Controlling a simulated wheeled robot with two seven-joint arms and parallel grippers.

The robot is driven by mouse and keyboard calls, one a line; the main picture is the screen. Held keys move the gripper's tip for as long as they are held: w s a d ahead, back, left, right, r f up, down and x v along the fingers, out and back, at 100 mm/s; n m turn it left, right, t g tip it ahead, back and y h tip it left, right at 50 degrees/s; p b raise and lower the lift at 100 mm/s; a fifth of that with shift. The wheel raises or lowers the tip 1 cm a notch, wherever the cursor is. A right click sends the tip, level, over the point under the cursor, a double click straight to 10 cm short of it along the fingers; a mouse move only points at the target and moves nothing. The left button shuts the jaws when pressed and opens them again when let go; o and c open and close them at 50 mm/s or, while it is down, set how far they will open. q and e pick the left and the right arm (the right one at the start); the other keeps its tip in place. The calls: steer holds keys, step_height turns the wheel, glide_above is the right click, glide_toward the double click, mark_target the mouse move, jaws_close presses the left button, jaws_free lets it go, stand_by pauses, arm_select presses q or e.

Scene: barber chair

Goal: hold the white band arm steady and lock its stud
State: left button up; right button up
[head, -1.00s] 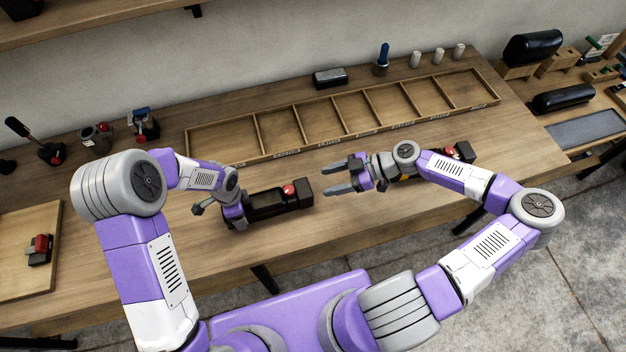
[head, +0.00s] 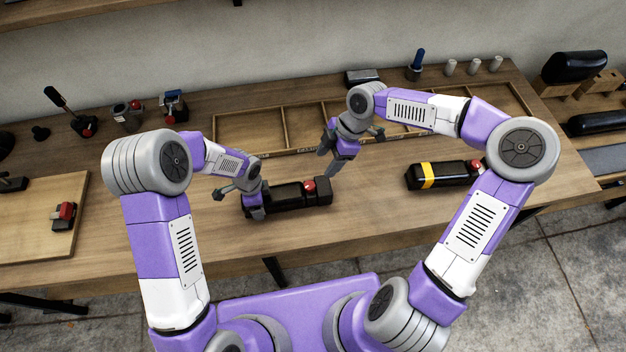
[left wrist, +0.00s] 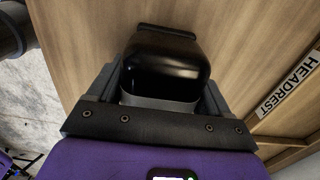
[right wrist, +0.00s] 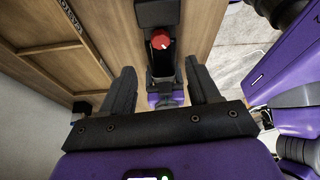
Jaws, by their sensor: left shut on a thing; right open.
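A black arm (head: 290,195) with a red stud (head: 309,185) at its right end lies on the bench. My left gripper (head: 254,203) is shut on the arm's left part. In the left wrist view, the glossy black arm (left wrist: 165,68) sits between the fingers, with a pale strip at its near edge that may be the white band. My right gripper (head: 331,158) is open and empty, pointing down just above and right of the stud. The right wrist view shows the stud (right wrist: 161,40) ahead of the open fingers, apart from them.
Another black arm (head: 450,174) with a yellow band lies to the right. A divided wooden tray (head: 251,130) runs behind. Several tools stand at the back left. A wooden board (head: 35,215) with a red-topped part (head: 64,214) is at the far left.

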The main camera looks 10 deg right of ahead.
mark_target(311, 185)
steer(key=x, duration=1)
steer(key=shift+s+a+f, duration=0.1)
steer(key=shift+a+f, duration=0.1)
steer(key=shift+f, duration=0.1)
steer(key=shift+c, duration=0.4)
